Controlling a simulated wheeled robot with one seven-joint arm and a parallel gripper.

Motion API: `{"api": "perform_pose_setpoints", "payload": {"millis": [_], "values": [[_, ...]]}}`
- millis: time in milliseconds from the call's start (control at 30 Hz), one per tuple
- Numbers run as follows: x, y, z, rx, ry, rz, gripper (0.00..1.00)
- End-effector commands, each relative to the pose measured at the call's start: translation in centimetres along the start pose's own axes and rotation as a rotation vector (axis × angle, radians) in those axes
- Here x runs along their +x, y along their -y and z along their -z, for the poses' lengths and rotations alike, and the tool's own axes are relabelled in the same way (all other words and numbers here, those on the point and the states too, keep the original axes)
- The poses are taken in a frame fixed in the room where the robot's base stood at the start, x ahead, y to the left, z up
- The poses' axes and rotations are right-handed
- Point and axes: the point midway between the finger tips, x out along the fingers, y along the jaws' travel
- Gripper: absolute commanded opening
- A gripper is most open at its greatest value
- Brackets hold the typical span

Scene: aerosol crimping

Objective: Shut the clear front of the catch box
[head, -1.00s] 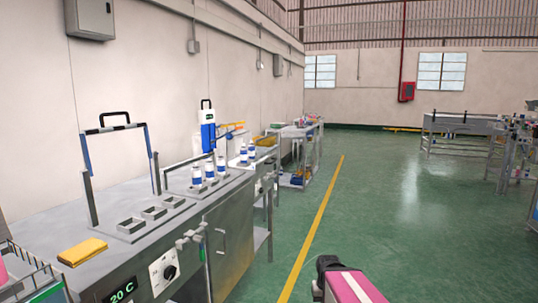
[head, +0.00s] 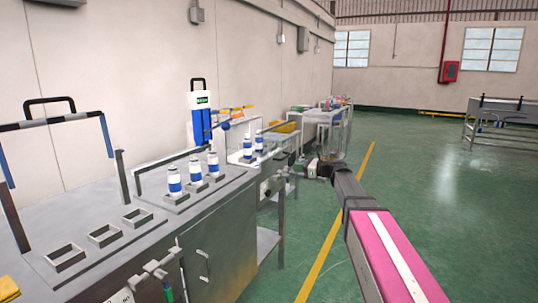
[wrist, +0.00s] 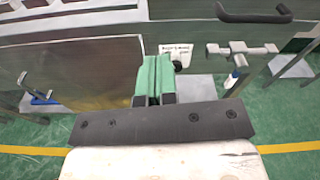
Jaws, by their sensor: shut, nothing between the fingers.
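I cannot clearly make out the catch box or its clear front in either view. My gripper (wrist: 153,80) shows in the wrist view with its two green fingers together and nothing between them.
A steel bench (head: 226,230) runs along the left wall, with empty square holders and blue-and-white cans (head: 174,181) in others. The wrist view shows a black handle (wrist: 254,13) and a grey valve fitting (wrist: 240,50).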

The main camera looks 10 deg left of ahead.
Motion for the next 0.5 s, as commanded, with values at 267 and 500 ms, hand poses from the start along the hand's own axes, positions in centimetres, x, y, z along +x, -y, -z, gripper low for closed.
{"api": "perform_pose_setpoints", "payload": {"millis": [267, 500], "values": [[1.4, 1.8, -4.0, 0.143, 0.115, 0.004, 0.00], [5.1, 1.9, -4.3, 0.141, 0.113, 0.003, 0.00]]}}
